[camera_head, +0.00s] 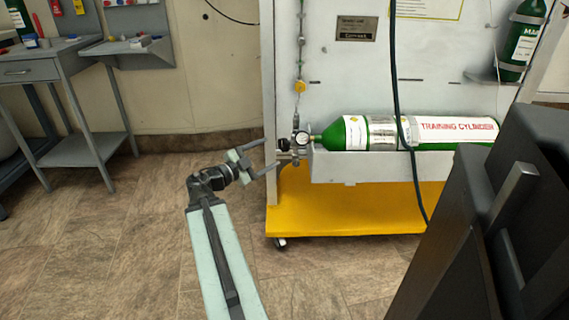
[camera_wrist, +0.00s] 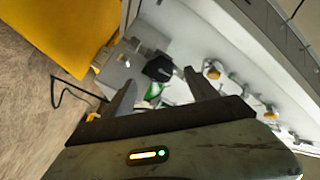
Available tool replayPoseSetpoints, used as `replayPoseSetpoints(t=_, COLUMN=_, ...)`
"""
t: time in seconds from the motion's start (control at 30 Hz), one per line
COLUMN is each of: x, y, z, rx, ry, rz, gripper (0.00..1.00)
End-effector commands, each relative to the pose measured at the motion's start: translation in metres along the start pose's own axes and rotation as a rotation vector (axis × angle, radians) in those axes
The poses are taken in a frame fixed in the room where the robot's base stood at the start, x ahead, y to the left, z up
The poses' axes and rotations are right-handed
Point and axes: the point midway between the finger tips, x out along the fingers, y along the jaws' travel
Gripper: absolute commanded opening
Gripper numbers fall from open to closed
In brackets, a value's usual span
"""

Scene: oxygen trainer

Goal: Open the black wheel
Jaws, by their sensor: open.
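The black wheel (camera_head: 283,144) sits at the left end of the valve fittings, beside a round pressure gauge (camera_head: 302,138). These fittings join the neck of the green and white training cylinder (camera_head: 371,132), which lies on its side on the cart. My gripper (camera_head: 270,153) is open, with its two fingers reaching towards the wheel from the left. In the wrist view the black wheel (camera_wrist: 158,69) shows just beyond and between the open fingertips. I cannot tell whether a finger touches it.
The white cart panel (camera_head: 340,65) stands behind the cylinder, above a yellow base (camera_head: 350,209) on casters. A dark hose (camera_head: 395,80) hangs in front of the cylinder. A grey workbench (camera_head: 65,75) stands at the left. The floor between bench and cart is clear.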

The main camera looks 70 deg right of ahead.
Motion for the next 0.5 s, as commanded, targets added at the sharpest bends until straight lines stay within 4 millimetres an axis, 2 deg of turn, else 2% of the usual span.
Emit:
replayPoseSetpoints(t=0.17, x=0.007, y=-0.002, z=-0.002, rx=0.005, ry=0.004, rz=0.000, gripper=0.67)
replayPoseSetpoints(t=0.5, x=0.066, y=-0.001, z=-0.001, rx=0.003, ry=0.003, rz=0.002, gripper=0.67)
